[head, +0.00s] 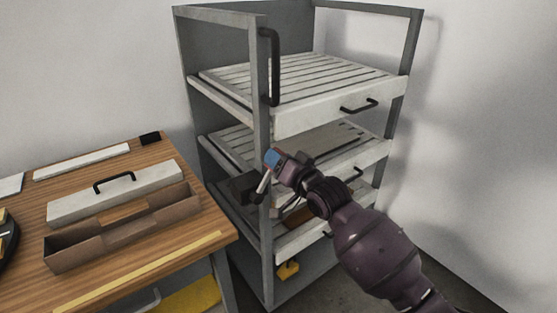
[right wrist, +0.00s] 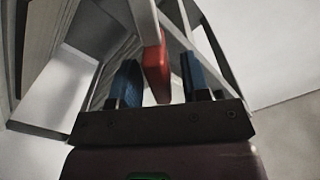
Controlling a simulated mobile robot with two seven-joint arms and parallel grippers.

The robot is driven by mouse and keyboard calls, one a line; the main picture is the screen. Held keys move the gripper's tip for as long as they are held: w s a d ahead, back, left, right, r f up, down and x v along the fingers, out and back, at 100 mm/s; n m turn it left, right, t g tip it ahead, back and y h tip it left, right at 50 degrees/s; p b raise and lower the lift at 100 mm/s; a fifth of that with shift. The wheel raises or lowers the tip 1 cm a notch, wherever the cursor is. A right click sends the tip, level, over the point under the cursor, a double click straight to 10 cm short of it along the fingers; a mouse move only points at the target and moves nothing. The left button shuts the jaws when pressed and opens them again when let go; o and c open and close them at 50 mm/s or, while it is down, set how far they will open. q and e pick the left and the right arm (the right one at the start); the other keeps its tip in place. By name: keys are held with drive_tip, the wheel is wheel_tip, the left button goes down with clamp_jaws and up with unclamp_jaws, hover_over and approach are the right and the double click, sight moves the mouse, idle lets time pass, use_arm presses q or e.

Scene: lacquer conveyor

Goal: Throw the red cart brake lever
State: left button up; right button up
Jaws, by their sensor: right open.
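The red brake lever grip (right wrist: 157,68) shows in the right wrist view, between the two blue fingertips of my right gripper (right wrist: 160,80). There are gaps on both sides of it, and no finger is seen closed on it. A pale bar runs up from the red grip. In the head view my right gripper (head: 272,160) is at the front left post of the cart (head: 262,110), beside a dark block (head: 241,188); the red grip is hidden there. My right gripper is open. My left gripper is not in view.
The grey cart holds slatted trays with black handles (head: 358,106). A yellow piece (head: 287,270) hangs low on it. A wall is behind.

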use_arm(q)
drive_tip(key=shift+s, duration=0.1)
use_arm(e)
drive_tip(key=shift+w+a, duration=0.15)
drive_tip(key=shift+w, duration=0.1)
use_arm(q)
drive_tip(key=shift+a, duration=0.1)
use_arm(e)
clamp_jaws()
drive_tip(key=shift+r, duration=0.1)
